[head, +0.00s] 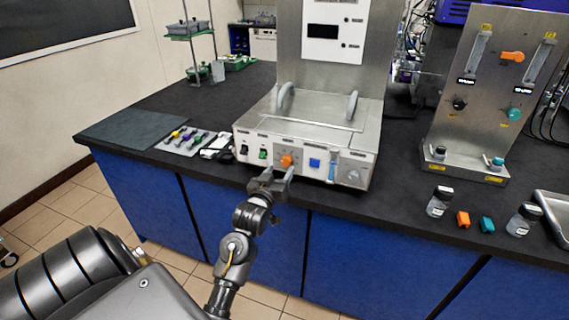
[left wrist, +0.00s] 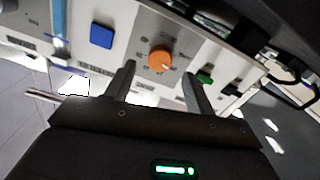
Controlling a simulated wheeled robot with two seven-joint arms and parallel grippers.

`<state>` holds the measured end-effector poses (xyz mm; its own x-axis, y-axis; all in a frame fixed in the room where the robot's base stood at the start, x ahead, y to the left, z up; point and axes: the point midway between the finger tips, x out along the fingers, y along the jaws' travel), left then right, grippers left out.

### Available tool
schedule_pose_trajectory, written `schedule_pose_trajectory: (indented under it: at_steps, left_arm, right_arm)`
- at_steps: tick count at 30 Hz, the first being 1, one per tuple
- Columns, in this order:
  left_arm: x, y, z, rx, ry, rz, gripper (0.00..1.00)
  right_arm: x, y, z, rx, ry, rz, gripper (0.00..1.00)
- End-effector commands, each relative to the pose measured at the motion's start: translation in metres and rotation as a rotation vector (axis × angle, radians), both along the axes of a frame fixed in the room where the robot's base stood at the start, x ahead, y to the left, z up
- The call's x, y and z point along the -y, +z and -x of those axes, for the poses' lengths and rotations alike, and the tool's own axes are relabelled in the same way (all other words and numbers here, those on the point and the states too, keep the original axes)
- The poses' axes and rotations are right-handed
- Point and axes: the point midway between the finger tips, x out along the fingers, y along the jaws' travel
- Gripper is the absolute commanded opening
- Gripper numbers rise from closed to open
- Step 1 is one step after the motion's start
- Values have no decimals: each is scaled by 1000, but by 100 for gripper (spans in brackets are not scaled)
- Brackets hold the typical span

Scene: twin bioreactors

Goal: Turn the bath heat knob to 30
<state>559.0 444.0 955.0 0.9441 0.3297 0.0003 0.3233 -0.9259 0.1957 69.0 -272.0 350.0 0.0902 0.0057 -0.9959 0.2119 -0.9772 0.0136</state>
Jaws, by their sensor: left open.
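The bath heat knob is an orange round knob (head: 286,160) on the front panel of the metal bath unit (head: 250,148). In the left wrist view the orange knob (left wrist: 160,57) sits on a plate with a ring of small marks, too small to read. A pale pointer mark shows on the knob. My left gripper (head: 275,177) is open in front of the panel, just below the knob. In the left wrist view its two fingers (left wrist: 158,72) stand apart on either side of the knob, and do not appear to touch it. My right gripper is not in view.
A blue square button (head: 315,163) and a green switch (head: 262,154) flank the knob. Left of the unit lies a tray with coloured items (head: 185,140).

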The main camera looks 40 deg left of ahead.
Motion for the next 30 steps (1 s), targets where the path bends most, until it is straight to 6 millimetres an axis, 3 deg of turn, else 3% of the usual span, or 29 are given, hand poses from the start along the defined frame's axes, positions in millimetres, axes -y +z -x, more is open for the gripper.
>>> schedule_pose_trajectory:
  at_steps: [3,9,20,30]
  left_arm:
    - [-7,2,-20,0,0,0,54]
    - [-14,0,-39,0,1,0,54]
    - [-15,-1,-44,-1,0,0,54]
    - [-15,-1,-43,-1,0,0,10]
  right_arm:
    - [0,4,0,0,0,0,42]
    - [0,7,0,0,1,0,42]
    - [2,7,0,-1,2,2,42]
    - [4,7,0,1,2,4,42]
